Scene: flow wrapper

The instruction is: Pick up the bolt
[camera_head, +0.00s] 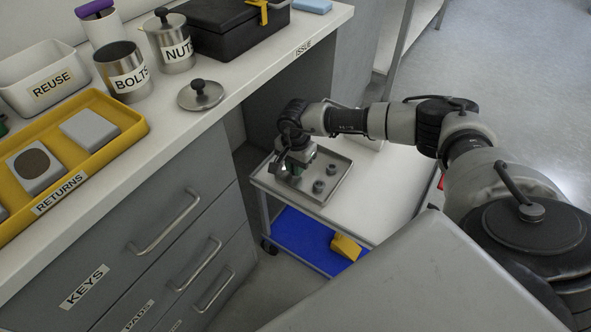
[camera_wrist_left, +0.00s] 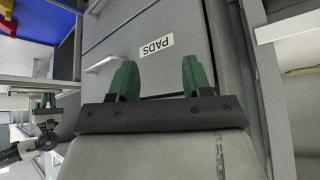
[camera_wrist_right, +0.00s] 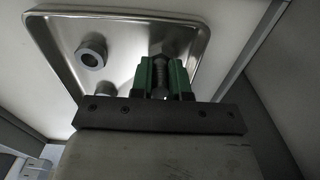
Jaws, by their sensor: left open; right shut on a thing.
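My right gripper (camera_wrist_right: 162,80) is shut on a bolt (camera_wrist_right: 159,77) between its green fingers, over a metal tray (camera_wrist_right: 43,35). In the head view my right gripper (camera_head: 284,172) is at the left part of the tray (camera_head: 335,187), where the bolt is hard to make out. Two nuts (camera_head: 318,186) (camera_head: 331,169) lie in the tray; they also show in the right wrist view (camera_wrist_right: 91,52). My left gripper (camera_wrist_left: 158,80) is open and empty in front of drawers in the left wrist view, and is not visible in the head view.
The tray is on a cart (camera_head: 377,197) with a blue lower shelf and a yellow object (camera_head: 346,246). The left counter (camera_head: 223,116) holds a BOLTS can (camera_head: 129,84), a NUTS can (camera_head: 178,54), a lid (camera_head: 201,95), a REUSE bin (camera_head: 50,90) and a yellow RETURNS tray (camera_head: 92,177).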

